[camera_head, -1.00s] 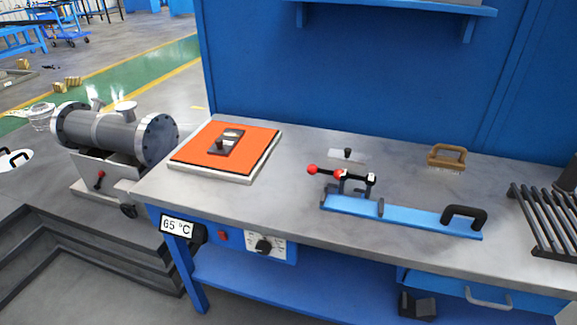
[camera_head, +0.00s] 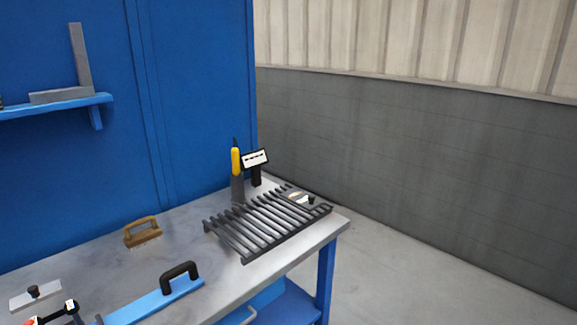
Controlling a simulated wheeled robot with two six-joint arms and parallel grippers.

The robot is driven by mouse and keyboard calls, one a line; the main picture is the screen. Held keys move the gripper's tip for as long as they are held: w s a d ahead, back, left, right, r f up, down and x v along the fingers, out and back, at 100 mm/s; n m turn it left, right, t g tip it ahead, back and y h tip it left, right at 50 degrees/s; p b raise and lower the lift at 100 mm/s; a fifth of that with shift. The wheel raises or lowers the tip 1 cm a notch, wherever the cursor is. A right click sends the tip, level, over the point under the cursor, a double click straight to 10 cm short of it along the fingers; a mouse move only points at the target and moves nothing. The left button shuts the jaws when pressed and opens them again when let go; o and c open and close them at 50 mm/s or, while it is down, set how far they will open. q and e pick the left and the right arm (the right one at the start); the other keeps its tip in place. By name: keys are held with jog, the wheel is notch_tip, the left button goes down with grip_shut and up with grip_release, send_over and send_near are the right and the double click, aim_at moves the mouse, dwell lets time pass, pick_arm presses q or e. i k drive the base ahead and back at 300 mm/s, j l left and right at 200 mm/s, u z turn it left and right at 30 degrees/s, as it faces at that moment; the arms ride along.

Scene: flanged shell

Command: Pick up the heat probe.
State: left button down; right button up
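A yellow-handled tool with a thin dark tip (camera_head: 236,161), which looks like the heat probe, stands upright in a grey holder (camera_head: 238,190) at the back right of the workbench. A small display with a dashed reading (camera_head: 255,159) stands on a dark post right beside it. Neither of my grippers shows in the view.
A dark slatted rack (camera_head: 265,225) lies in front of the holder, with a small light-coloured piece on its far right end. A wooden-handled brush (camera_head: 142,232) and a blue bar with a black handle (camera_head: 165,298) lie on the bench (camera_head: 205,220). Open floor lies right of the bench.

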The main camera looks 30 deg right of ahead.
aim_at(234, 151)
jog(key=z, duration=0.65)
jog(key=u, duration=2.05)
jog(key=z, duration=2.05)
jog(key=i, duration=0.4)
jog(key=i+u, duration=0.3)
jog(key=u, duration=0.15)
jog(key=i+l+u, duration=0.25)
jog(key=u, duration=0.25)
